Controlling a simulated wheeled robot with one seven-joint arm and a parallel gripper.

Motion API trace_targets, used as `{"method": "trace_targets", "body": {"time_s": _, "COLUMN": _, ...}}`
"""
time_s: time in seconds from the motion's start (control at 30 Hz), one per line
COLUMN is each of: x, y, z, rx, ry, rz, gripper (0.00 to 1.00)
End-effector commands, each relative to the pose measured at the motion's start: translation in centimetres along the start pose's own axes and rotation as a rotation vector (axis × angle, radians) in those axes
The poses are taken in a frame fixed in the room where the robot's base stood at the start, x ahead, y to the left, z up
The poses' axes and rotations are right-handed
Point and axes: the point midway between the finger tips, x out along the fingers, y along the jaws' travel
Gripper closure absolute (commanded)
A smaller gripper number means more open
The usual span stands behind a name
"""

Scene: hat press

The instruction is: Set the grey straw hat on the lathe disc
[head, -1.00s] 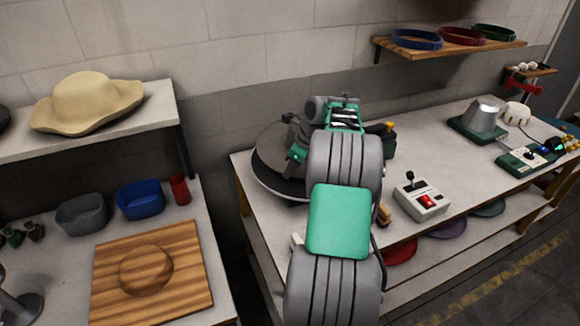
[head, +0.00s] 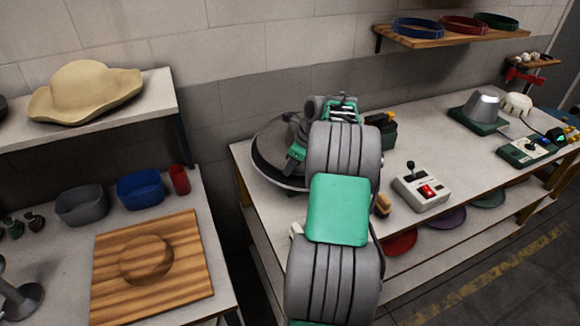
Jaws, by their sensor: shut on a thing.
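A dark grey round shape, which looks like the grey straw hat (head: 266,146), is at the left back of the long workbench. My gripper (head: 293,138) is at its right side, shut on it, with the fingertips partly hidden. A paler curved rim, probably the lathe disc (head: 272,179), shows just under its near edge. The arm covers the right part of both. I cannot tell whether the hat rests on the disc or hangs slightly above it.
A joystick box (head: 421,190) stands on the workbench (head: 455,155) right of my arm. A metal cone (head: 483,108) is further right. A cream hat (head: 87,92) lies on the left shelf. A wooden board (head: 190,255) and bins are below.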

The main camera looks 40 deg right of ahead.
Motion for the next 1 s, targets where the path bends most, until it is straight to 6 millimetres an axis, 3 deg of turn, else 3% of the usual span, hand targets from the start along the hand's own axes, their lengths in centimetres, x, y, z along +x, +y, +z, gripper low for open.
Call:
{"method": "trace_targets", "body": {"time_s": 0.73, "x": 1.1, "y": 0.0, "z": -0.4, "rx": 0.0, "ry": 0.0, "rz": -0.001, "gripper": 1.0}}
{"method": "trace_targets", "body": {"time_s": 0.77, "x": 1.1, "y": 0.0, "z": -0.4, "rx": 0.0, "ry": 0.0, "rz": -0.001, "gripper": 0.88}}
{"method": "trace_targets", "body": {"time_s": 1.0, "x": 1.1, "y": 0.0, "z": -0.4, "rx": 0.0, "ry": 0.0, "rz": -0.001, "gripper": 0.68}}
